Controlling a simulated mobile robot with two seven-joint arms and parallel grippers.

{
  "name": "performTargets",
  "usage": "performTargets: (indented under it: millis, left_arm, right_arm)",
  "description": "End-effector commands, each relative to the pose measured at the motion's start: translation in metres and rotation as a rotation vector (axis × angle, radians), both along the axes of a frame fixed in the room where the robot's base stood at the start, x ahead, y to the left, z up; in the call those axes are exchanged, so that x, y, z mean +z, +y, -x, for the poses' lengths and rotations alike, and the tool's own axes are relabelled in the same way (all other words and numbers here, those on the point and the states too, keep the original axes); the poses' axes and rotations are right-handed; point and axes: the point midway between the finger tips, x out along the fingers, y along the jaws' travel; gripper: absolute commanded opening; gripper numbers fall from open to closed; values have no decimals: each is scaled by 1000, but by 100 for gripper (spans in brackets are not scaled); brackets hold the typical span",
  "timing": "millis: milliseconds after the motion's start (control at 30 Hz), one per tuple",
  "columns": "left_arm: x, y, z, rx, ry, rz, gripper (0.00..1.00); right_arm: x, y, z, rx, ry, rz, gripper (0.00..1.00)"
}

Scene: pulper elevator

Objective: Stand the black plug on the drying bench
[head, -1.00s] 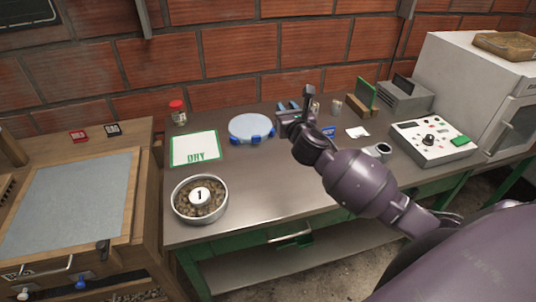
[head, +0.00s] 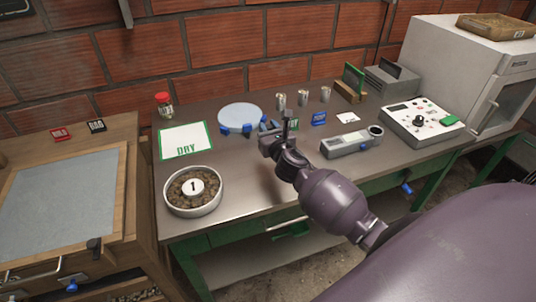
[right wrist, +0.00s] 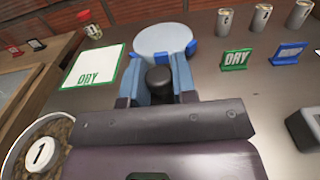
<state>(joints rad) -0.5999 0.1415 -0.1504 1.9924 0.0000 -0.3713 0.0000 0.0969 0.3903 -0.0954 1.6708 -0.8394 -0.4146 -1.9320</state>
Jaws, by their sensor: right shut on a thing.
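My right gripper (head: 268,126) is over the metal bench (head: 240,172), in front and to the right of the pale blue disc. In the right wrist view the right gripper (right wrist: 158,84) has its blue fingers shut on the black plug (right wrist: 158,77), whose round dark top shows between them. The plug is hidden behind the gripper in the head view. A white mat marked DRY with a green border (head: 186,141) lies on the bench to the left; it also shows in the right wrist view (right wrist: 92,68). My left gripper is not in view.
A bowl of brown pieces marked 1 (head: 193,190) stands at the front left. The pale blue disc (head: 241,116) has blue clamps. Metal cups (head: 303,97), a grey meter (head: 350,144) and a control box (head: 422,121) stand right. Bare metal lies around the DRY mat.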

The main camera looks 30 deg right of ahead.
Motion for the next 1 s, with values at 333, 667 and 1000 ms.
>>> performTargets:
  millis: [333,667,1000]
  left_arm:
    - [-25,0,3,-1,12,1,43]
    - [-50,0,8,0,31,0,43]
    - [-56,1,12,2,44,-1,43]
  right_arm:
    - [-47,0,0,-1,1,-1,3]
    - [-83,0,0,-2,3,-3,3]
    - [-88,0,0,0,0,1,3]
